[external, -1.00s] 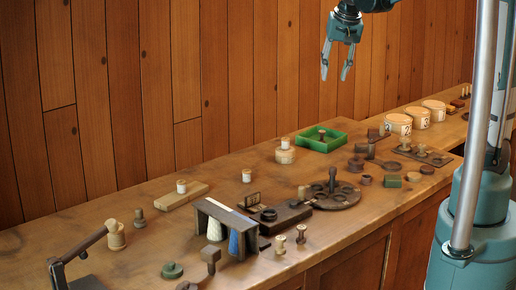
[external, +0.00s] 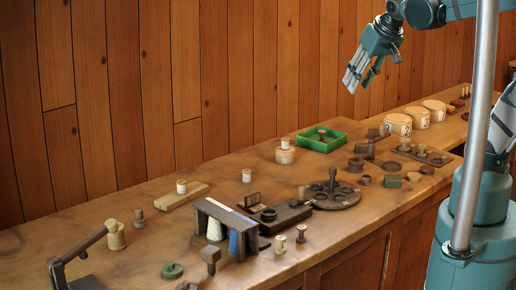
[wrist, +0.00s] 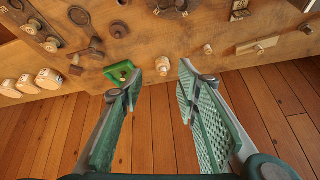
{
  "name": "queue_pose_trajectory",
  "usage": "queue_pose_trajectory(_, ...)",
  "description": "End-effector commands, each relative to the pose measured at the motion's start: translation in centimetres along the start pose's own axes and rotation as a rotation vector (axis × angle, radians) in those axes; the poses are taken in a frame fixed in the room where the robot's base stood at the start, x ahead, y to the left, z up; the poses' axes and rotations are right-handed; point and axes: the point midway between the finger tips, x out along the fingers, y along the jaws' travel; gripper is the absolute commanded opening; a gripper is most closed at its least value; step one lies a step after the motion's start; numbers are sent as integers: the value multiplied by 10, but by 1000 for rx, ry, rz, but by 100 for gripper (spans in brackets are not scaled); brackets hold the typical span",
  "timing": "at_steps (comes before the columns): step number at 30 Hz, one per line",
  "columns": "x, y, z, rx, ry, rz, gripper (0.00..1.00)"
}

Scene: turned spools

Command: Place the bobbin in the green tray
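The green tray (external: 312,147) stands at the back of the bench with a small dark turned piece (external: 322,133) in it. It also shows in the wrist view (wrist: 112,72). Several spool-like pieces stand about, and I cannot tell which is the bobbin: a white-topped one on a round pale block (external: 285,155), a white-topped one alone (external: 246,175), one on a wooden block (external: 181,186), and two pale ones (external: 280,244) at the front. My gripper (external: 359,83) is high above the bench, right of the tray, tilted. It is open and empty, fingers wide apart in the wrist view (wrist: 157,75).
Pale round tubs (external: 398,124) stand at the back right. A dark disc with holes and a post (external: 333,195) lies mid-bench. A dark stand (external: 226,225) and a lever arm (external: 85,245) stand left. A plank wall rises behind the bench.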

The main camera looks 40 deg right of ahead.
Motion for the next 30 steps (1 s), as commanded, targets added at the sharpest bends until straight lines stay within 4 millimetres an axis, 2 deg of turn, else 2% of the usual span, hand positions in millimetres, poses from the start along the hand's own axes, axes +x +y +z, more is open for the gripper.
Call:
queue_pose_trajectory(1,-2,-1,10,-21,8,-6,32)
queue_pose_trajectory(9,-12,-5,53,-144,57,-33,32)
queue_pose_trajectory(15,-14,-6,75,-210,85,-46,32)
queue_pose_trajectory(21,-14,-7,84,-236,96,-51,32)
queue_pose_trajectory(30,-14,-7,84,-238,96,-51,32)
